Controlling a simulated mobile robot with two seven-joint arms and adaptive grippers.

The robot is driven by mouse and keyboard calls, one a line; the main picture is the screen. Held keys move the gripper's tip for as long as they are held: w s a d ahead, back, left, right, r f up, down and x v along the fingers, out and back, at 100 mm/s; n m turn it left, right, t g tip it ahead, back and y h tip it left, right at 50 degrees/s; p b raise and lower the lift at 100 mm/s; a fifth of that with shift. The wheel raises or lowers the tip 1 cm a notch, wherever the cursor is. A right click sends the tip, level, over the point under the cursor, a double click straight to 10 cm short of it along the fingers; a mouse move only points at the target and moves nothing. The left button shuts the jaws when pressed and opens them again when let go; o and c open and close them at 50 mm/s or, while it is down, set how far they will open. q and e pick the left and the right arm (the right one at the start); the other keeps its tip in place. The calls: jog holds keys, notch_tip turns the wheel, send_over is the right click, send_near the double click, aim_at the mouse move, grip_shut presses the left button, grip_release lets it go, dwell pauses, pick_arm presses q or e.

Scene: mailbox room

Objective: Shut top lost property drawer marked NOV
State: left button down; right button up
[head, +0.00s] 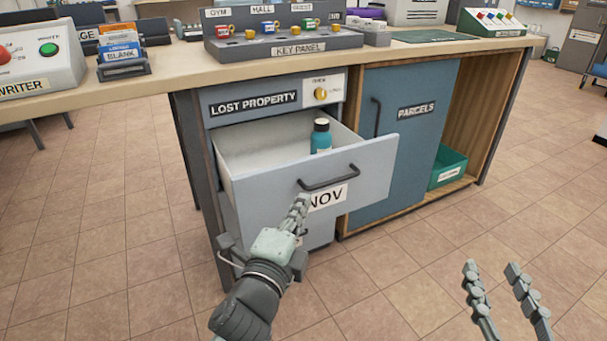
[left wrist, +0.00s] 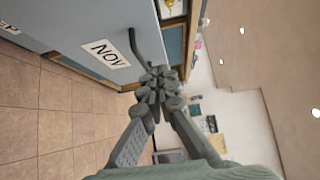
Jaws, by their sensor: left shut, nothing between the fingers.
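The top lost property drawer (head: 250,205) stands pulled well out of the cabinet, with a NOV label (head: 328,197) and a dark bar handle (head: 330,178) on its front. A teal bottle (head: 321,138) with a dark cap stands inside. My left gripper (head: 300,203) is shut and empty, in front of the drawer face, just left of the label. In the left wrist view the drawer front (left wrist: 85,20) lies beyond the shut fingers (left wrist: 158,85); I cannot tell whether they touch it. My right gripper (head: 495,275) is open and empty over the floor at lower right.
The LOST PROPERTY panel (head: 255,100) with a brass knob (head: 320,94) is above the drawer. The tiled floor in front is clear.

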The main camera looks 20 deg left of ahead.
pick_arm(q)
send_near(309, 163)
jog(key=w+d, duration=0.3)
jog(key=shift+w+a, duration=0.7)
jog(key=shift+a, duration=0.2)
jog(key=shift+w+a, duration=0.7)
jog(key=shift+a, duration=0.2)
pick_arm(e)
jog(key=shift+f, duration=0.1)
